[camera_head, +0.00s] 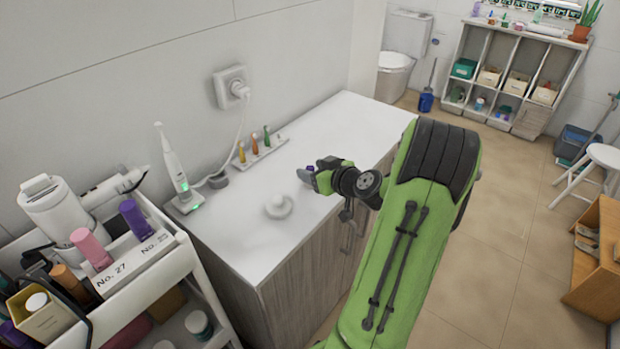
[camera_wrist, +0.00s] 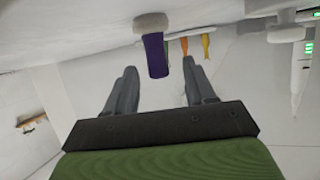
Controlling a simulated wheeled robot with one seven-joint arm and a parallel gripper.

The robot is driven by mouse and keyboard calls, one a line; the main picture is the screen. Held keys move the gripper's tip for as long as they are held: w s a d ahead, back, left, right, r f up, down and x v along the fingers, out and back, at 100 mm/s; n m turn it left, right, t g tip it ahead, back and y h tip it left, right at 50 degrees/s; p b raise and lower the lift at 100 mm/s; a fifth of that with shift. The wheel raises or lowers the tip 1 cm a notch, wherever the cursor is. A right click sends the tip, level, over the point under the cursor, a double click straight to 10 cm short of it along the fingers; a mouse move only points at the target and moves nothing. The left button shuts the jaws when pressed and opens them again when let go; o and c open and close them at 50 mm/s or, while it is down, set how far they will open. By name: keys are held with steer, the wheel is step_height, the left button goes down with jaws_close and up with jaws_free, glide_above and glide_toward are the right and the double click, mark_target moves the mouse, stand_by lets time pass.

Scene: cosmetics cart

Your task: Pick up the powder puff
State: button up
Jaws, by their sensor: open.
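The powder puff appears to be the piece with a purple handle (camera_wrist: 156,56) and a pale fluffy end (camera_wrist: 151,22) in the wrist view. It stands on the white counter, which shows at the top of that view. In the head view its purple part (camera_head: 310,168) shows just beyond my fingertips, and its lower part is hard to make out. My gripper (camera_wrist: 160,72) is open and empty. The handle lies ahead of the gap between the fingers, apart from both.
A round white knobbed piece (camera_head: 278,207) sits on the white counter (camera_head: 345,125) to the left. A small rack with several coloured bottles (camera_head: 254,146) stands behind, near the wall. An electric toothbrush (camera_head: 174,165) stands farther left, beside a loaded cart (camera_head: 190,262).

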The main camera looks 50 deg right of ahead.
mark_target(313, 169)
steer(key=x, duration=0.4)
steer(key=shift+s, duration=0.2)
jaws_close()
step_height(313, 169, up, 10)
steer(key=p, duration=0.2)
